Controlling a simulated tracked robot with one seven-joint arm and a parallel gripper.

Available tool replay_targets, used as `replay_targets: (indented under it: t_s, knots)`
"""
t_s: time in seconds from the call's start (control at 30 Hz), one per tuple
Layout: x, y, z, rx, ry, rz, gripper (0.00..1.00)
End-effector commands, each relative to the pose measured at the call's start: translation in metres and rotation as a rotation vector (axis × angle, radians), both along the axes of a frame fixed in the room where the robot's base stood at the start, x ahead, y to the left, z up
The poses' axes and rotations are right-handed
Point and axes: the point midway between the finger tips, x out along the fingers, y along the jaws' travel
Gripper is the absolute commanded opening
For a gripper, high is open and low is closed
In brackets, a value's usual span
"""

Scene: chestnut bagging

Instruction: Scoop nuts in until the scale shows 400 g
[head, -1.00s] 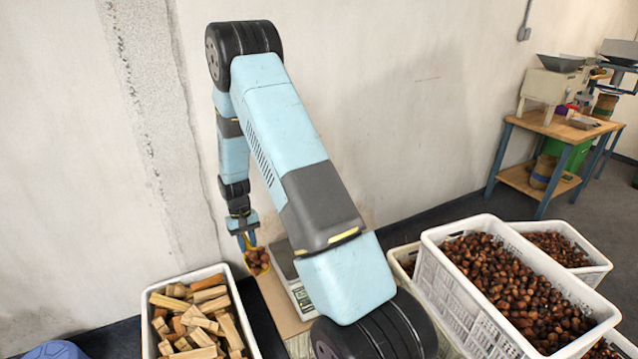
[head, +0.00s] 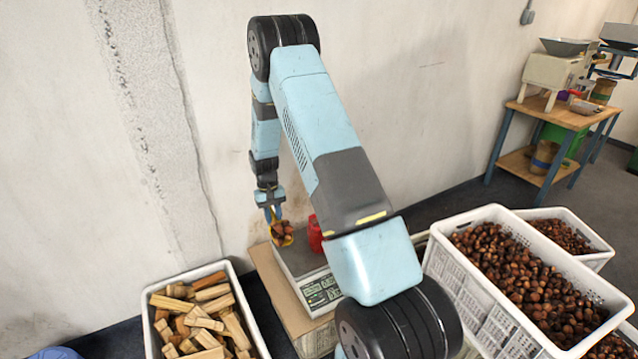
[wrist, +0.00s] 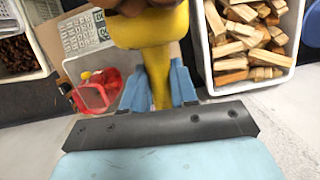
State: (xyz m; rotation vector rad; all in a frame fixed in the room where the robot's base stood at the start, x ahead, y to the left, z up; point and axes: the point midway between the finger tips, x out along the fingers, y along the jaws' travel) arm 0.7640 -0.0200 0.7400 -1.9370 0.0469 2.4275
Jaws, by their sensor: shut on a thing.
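My gripper (head: 271,212) is shut on the yellow scoop (head: 287,241), with its blue fingers around the handle in the wrist view (wrist: 158,88). Several brown nuts (head: 282,229) sit in the scoop. The scoop is in front of the scale's (head: 290,262) grey plate in the head view, over its left part. A red bag-like thing (head: 315,234) stands on the plate to the right, partly hidden by my arm; it also shows in the wrist view (wrist: 98,90). The scale's display (head: 322,290) is too small to read.
The scale rests on a cardboard-topped stand (head: 268,262). A white crate of wood pieces (head: 148,318) stands at the left. White crates of nuts (head: 470,312) stand at the right. A wall is close behind, and a workbench (head: 553,117) is farther back.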

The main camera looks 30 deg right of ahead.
Motion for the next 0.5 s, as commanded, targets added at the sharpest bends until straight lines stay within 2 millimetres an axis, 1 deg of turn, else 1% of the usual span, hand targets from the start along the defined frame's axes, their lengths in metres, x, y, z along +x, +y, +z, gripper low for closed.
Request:
replay_targets:
  t_s: [0.03, 0.1, 0.17, 0.2, 0.27, 0.3, 0.37, 0.4, 0.47, 0.5]
  knots:
    - [0.018, -0.012, -0.006, -0.001, -0.003, -0.022, 0.0]
    - [0.044, -0.029, -0.011, -0.002, -0.005, -0.052, 0.0]
    - [0.065, -0.045, -0.016, -0.003, -0.007, -0.077, 0.0]
    - [0.078, -0.056, -0.019, -0.003, -0.009, -0.095, 0.0]
    - [0.096, -0.072, -0.024, -0.004, -0.011, -0.119, 0.0]
    - [0.108, -0.084, -0.027, -0.004, -0.011, -0.137, 0.0]
    - [0.124, -0.101, -0.031, -0.004, -0.013, -0.161, 0.0]
    - [0.134, -0.114, -0.034, -0.004, -0.014, -0.179, 0.0]
    - [0.148, -0.132, -0.038, -0.005, -0.015, -0.203, 0.0]
    - [0.156, -0.144, -0.04, -0.006, -0.017, -0.219, 0.0]
